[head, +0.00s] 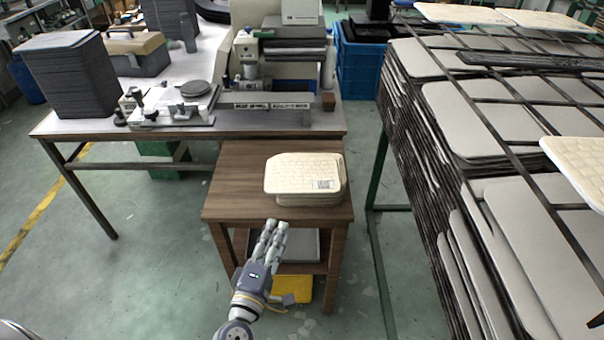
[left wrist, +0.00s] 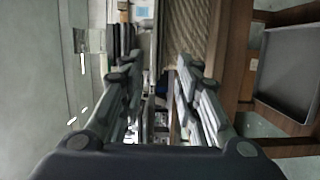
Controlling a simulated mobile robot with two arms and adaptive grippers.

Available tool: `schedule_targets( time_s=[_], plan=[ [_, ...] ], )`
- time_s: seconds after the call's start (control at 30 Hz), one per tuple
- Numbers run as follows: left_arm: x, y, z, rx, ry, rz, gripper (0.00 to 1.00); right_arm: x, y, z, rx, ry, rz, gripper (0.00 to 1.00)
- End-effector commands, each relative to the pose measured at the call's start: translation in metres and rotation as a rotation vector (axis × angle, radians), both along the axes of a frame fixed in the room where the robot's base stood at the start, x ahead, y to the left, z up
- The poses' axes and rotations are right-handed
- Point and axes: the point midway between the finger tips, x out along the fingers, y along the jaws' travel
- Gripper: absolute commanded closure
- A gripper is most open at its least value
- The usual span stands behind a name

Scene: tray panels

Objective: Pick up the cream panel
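Cream panels (head: 303,172) with a grid pattern lie in a low stack on a small brown wooden table (head: 240,180); the top one has a small printed label at its front right. My left gripper (head: 275,227) is at the table's front edge, just short of the stack, fingers pointing toward it. In the left wrist view the two fingers (left wrist: 158,62) are apart with nothing held between them. A ribbed beige surface (left wrist: 185,28), likely the panel stack, shows beyond the right finger, which partly covers it. My right gripper is not in view.
A grey tray (left wrist: 290,70) sits on the table's lower shelf, with a yellow item (head: 292,290) below. A rack (head: 430,190) of grey panels stands close on the right, with more cream panels (head: 575,165) on top. A workbench (head: 100,125) with equipment is behind.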

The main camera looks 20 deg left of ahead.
Motion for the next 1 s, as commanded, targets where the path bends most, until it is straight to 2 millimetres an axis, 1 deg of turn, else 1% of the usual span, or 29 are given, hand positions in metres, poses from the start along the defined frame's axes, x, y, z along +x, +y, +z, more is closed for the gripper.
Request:
schedule_targets(
  time_s=[0.03,0.17,0.3,0.4,0.6,0.67,0.83,0.9,1.0],
  plan=[
    [0.002,0.001,0.006,-0.017,-0.010,0.005,0.70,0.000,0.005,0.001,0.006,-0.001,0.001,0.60],
    [0.017,0.002,0.011,-0.027,-0.019,0.009,0.70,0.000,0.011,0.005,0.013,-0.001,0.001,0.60],
    [0.038,0.002,0.011,-0.025,-0.016,0.007,0.70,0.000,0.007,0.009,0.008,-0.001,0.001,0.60],
    [0.049,0.003,0.010,-0.024,-0.016,0.007,0.70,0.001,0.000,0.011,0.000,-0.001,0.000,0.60],
    [0.060,0.004,0.009,-0.023,-0.015,0.006,0.70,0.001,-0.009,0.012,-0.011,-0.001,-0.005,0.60],
    [0.065,0.005,0.009,-0.023,-0.016,0.006,0.70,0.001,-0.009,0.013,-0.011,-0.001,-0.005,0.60],
    [0.089,0.010,0.009,-0.021,-0.016,0.006,0.70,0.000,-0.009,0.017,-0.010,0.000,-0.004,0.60],
    [0.097,0.009,0.008,-0.023,-0.016,0.006,0.70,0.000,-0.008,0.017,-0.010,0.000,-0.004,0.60],
    [0.105,0.010,0.008,-0.022,-0.015,0.006,0.70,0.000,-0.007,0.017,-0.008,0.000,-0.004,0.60]
  ],
)
